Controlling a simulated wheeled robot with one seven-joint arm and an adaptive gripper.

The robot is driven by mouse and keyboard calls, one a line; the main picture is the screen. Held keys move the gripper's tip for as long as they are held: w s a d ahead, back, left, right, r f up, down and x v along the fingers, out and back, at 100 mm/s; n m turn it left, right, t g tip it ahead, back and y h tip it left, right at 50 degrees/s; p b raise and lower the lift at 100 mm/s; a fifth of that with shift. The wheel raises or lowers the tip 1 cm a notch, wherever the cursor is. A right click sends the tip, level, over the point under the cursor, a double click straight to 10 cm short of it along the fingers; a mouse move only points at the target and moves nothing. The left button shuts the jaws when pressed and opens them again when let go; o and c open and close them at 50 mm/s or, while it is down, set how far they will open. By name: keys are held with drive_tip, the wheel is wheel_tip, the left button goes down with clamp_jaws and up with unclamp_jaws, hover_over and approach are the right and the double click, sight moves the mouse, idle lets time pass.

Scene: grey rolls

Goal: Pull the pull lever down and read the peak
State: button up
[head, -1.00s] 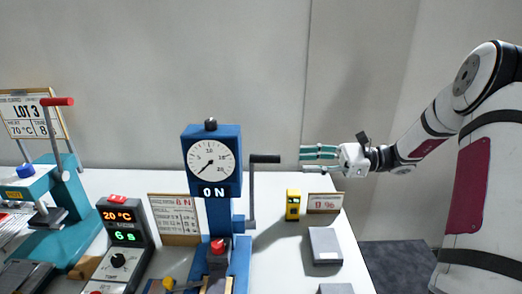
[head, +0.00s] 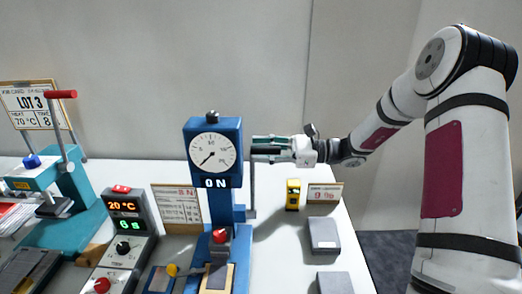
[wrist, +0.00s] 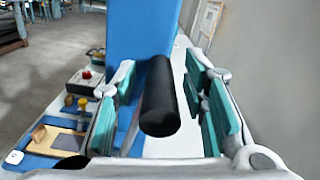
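The blue pull tester (head: 236,128) stands upright on the white table. The pull lever's grey shaft (head: 252,185) rises on the tester's right side. In the wrist view the lever's black handle (wrist: 160,95) lies between the fingers. My gripper (head: 262,147) is open around this handle, with gaps visible on both sides (wrist: 158,88). In the head view my fingers hide most of the handle.
A heater box (head: 124,207) showing 20 °C and a card (head: 177,204) stand left of the tester. A teal press (head: 63,205) is at the far left.

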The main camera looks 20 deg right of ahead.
drive_tip(key=shift+w+a, duration=0.1)
drive_tip(key=shift+a, duration=0.2)
clamp_jaws()
